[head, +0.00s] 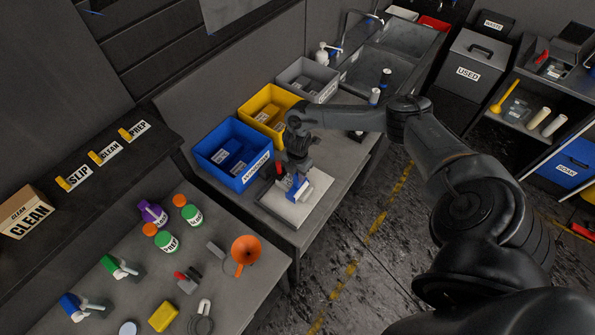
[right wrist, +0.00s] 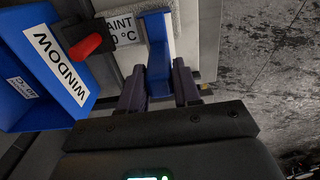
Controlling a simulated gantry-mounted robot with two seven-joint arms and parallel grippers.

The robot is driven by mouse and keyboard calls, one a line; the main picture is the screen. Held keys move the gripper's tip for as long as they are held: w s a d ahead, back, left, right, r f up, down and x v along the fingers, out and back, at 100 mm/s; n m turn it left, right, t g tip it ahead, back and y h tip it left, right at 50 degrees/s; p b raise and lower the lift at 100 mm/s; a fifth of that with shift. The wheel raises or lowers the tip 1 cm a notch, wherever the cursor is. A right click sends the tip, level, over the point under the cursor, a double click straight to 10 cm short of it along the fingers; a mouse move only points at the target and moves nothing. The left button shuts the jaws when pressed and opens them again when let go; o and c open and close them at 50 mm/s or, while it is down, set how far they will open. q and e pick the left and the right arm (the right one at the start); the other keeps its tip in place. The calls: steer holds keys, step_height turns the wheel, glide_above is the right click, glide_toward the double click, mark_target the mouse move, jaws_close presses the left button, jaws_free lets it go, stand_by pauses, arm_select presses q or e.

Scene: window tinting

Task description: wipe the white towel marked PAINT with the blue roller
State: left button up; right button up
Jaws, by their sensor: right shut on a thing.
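The white towel (head: 315,194) lies on a grey tray on the workbench, in front of the blue bin. In the right wrist view, a label ending in "AINT" (right wrist: 122,27) shows at the towel's upper left part. My right gripper (head: 294,178) points down over the towel and is shut on the blue roller (right wrist: 158,48). My left gripper is not in view.
A blue bin (head: 212,171) and a yellow bin (head: 249,113) stand behind the towel. A red-handled tool (right wrist: 88,46) is close beside the roller. The front left table holds bottles and an orange funnel (head: 246,250).

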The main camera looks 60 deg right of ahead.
steer(key=shift+a, duration=0.4)
step_height(320, 180, up, 4)
steer(key=p, duration=0.2)
steer(key=shift+f+p, duration=0.2)
steer(key=shift+p, duration=0.15)
steer(key=shift+r+p, duration=1.1)
steer(key=shift+r, duration=0.25)
steer(key=shift+w+r, duration=0.1)
steer(key=shift+r, duration=0.85)
